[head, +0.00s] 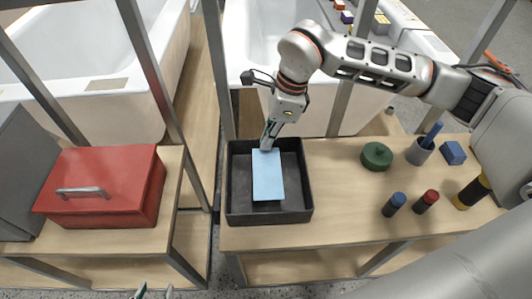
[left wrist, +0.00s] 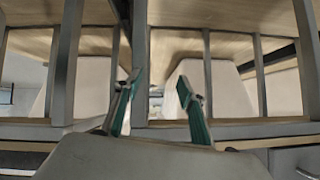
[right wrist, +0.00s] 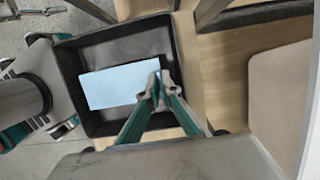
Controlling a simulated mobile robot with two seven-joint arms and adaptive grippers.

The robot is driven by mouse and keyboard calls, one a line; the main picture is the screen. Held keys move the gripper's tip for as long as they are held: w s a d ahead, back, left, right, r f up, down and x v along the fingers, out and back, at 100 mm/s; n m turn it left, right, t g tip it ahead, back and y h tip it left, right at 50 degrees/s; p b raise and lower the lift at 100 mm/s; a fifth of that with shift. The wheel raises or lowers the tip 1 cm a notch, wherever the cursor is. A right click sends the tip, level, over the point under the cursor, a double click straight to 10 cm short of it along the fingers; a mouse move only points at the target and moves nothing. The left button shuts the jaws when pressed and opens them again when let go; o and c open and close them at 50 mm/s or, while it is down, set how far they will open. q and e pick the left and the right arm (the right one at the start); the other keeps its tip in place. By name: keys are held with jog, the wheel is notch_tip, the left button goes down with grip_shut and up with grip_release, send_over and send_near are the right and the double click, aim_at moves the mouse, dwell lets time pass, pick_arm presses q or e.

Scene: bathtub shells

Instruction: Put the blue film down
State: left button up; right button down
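The blue film (head: 268,178) is a flat light-blue rectangle within the walls of the black tray (head: 232,190); it also shows in the right wrist view (right wrist: 112,84). A dark shadow shows under its near end, and I cannot tell whether it touches the tray floor. My right gripper (head: 267,148) reaches down into the tray at the film's far edge. In the right wrist view its fingertips (right wrist: 158,88) come together on that edge. My left gripper (head: 153,293) is at the bottom edge of the head view, away from the film; its fingers (left wrist: 160,85) are apart and empty.
A red toolbox (head: 110,180) stands on the left bench. Right of the tray are a green round object (head: 376,156), a grey cup (head: 419,151), a blue block (head: 453,153) and several small cylinders. Metal posts rise behind. The bench front between tray and cylinders is clear.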

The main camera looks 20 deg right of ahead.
aim_at(267, 153)
notch_tip(267, 153, down, 2)
notch_tip(267, 153, down, 4)
jog(key=shift+r+b, duration=0.2)
jog(key=shift+b, duration=0.3)
jog(key=shift+f, duration=0.25)
jog(key=shift+r, duration=0.15)
pick_arm(q)
jog(key=shift+w+d+r, duration=0.25)
jog(key=shift+w+r, duration=0.05)
jog(key=shift+w, duration=0.1)
pick_arm(e)
jog(key=c, duration=2.6)
grip_release()
pick_arm(q)
jog(key=shift+s+f, duration=0.1)
jog(key=shift+f, duration=0.1)
pick_arm(e)
jog(key=shift+o, duration=0.2)
pick_arm(q)
jog(key=shift+f, duration=0.1)
